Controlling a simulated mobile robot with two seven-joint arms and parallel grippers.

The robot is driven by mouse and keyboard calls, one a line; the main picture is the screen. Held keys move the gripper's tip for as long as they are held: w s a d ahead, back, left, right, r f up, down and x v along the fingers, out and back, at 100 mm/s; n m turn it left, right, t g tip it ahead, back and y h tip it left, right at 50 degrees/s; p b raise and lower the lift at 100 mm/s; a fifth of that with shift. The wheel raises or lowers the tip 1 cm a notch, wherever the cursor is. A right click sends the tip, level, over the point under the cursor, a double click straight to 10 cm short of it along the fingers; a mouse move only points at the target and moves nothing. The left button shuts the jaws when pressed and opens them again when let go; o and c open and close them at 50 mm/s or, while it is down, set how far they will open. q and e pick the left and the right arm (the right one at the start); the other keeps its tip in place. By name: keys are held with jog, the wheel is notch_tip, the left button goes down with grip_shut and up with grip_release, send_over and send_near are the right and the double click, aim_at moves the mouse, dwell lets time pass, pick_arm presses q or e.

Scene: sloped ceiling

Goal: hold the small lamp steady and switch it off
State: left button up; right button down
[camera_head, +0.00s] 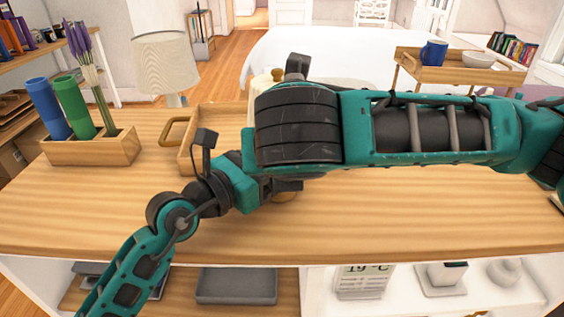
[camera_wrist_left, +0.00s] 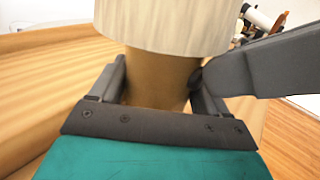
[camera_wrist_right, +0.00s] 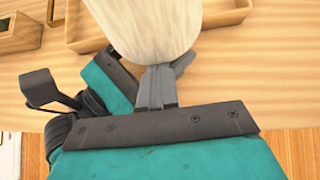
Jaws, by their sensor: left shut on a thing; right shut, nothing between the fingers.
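The small lamp shows in the left wrist view as a pale shade (camera_wrist_left: 165,22) above a brown body (camera_wrist_left: 160,82). My left gripper (camera_wrist_left: 157,78) is shut around that body, one finger on each side. In the right wrist view the pale shade (camera_wrist_right: 148,22) fills the top centre. My right gripper (camera_wrist_right: 158,72) is shut and empty, its fingertips just below the shade; I cannot tell whether they touch it. In the head view my right arm hides most of the lamp and both gripper tips; a round wooden piece below the arm may be its base.
A larger lamp (camera_head: 166,62) stands at the back left of the wooden tabletop (camera_head: 380,215). A wooden holder (camera_head: 92,150) with blue and green cylinders and lavender is at left, beside a wooden tray (camera_head: 186,158). My right arm crosses above my left.

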pick_arm(q)
jog(key=shift+s+d, duration=0.45)
pick_arm(e)
jog(key=shift+w+d, duration=0.15)
jog(key=shift+w, duration=0.25)
pick_arm(q)
jog(key=shift+w, duration=0.15)
jog(key=shift+w+a, duration=0.1)
jog(key=shift+a, duration=0.1)
pick_arm(e)
jog(key=s+f+v, duration=0.2)
jog(key=v, duration=1.1)
jog(key=shift+s, duration=0.15)
pick_arm(q)
jog(key=o, duration=1.3)
jog(key=v, duration=1.2)
jog(key=shift+a, duration=0.1)
